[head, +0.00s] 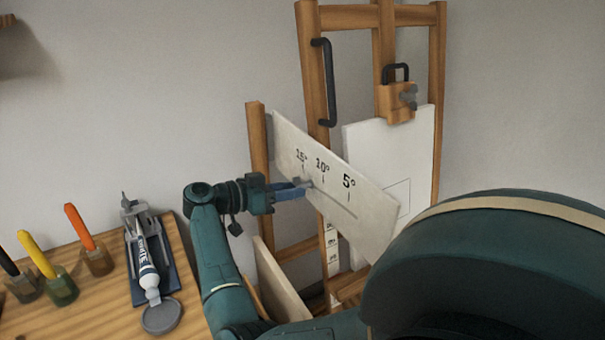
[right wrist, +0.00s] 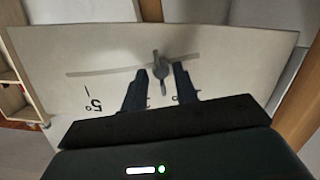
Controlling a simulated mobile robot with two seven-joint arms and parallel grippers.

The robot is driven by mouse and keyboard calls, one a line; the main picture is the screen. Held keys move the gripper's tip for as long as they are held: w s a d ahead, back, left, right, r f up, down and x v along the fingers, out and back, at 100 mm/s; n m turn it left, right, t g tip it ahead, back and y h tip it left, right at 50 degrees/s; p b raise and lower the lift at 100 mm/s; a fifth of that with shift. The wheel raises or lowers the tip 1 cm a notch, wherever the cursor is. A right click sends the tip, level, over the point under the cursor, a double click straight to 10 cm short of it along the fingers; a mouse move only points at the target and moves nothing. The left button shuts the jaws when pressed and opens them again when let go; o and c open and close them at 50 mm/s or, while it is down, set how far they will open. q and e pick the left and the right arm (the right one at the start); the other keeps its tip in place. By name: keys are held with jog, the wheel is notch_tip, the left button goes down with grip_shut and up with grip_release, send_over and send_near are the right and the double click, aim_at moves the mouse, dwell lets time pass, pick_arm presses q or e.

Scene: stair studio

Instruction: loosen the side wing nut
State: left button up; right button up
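The side wing nut (right wrist: 157,66) is grey and sits in the slot of a pale plate (right wrist: 90,45) marked with degree numbers. My right gripper (right wrist: 161,74) is open, with its two dark fingers spread to either side of the nut's lower wing. A gap shows between each finger and the nut. In the head view the blue fingers of the right gripper (head: 299,188) reach the plate (head: 365,200) near the 15° and 10° marks and partly hide the nut (head: 308,183). My left gripper is out of view.
A wooden easel (head: 312,60) stands behind the plate, with a white panel (head: 420,150) and a clamp block (head: 396,103) with a grey knob. At left, a wooden table (head: 100,310) holds tools in holders and a paint tube (head: 147,265).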

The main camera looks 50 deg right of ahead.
jog(key=v, duration=0.4)
jog(key=f+v, duration=0.1)
jog(key=v, duration=0.1)
jog(key=shift+s+a+f, duration=0.1)
dwell(0.6)
